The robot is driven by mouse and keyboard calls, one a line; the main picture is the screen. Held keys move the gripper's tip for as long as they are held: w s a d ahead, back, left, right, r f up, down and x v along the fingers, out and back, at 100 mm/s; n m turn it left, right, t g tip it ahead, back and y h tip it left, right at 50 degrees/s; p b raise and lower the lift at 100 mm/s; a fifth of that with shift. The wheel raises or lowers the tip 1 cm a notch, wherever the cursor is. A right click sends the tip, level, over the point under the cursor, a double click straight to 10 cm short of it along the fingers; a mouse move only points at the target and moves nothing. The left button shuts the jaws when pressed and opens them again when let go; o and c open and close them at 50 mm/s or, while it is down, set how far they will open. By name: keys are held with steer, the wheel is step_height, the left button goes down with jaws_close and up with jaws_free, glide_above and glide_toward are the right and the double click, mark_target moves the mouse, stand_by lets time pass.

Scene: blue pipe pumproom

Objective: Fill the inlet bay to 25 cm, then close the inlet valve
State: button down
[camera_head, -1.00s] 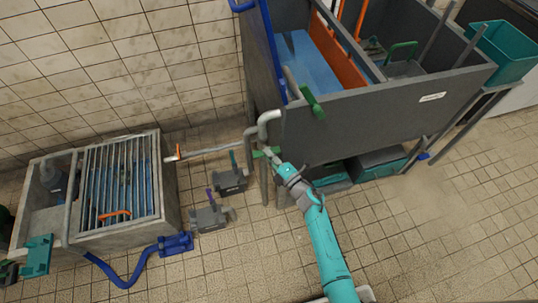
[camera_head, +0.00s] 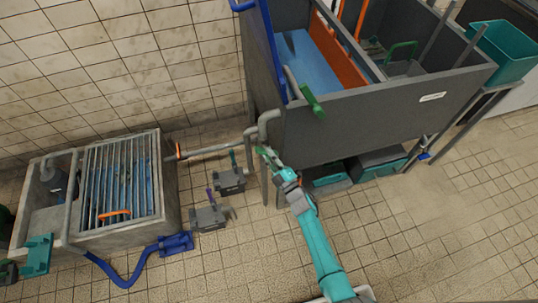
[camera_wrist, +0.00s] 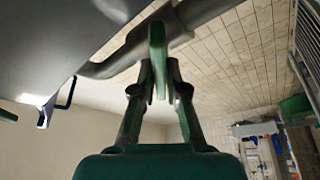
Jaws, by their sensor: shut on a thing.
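My gripper (camera_wrist: 157,75) is shut on a green lever handle (camera_wrist: 157,48) at a grey pipe, seen closely in the wrist view. In the head view my gripper (camera_head: 266,154) is at the pipe's bend beside the grey tank (camera_head: 380,125), and hides most of the lever. The tank's left bay shows a flat blue surface (camera_head: 305,68), bounded on the right by an orange-brown divider (camera_head: 340,50). I cannot read a level there. Another green handle (camera_head: 313,103) is on the tank's front rim.
A concrete basin (camera_head: 115,238) with a grate stands at left, joined to the tank by a grey pipe (camera_head: 215,148) with an orange handle. Grey pedal-like units (camera_head: 209,217) and a blue hose (camera_head: 125,275) lie on the floor. The right floor is clear.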

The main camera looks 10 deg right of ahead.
steer(key=shift+m, duration=0.3)
steer(key=c, duration=1.2)
jaws_free()
steer(key=v, duration=1.2)
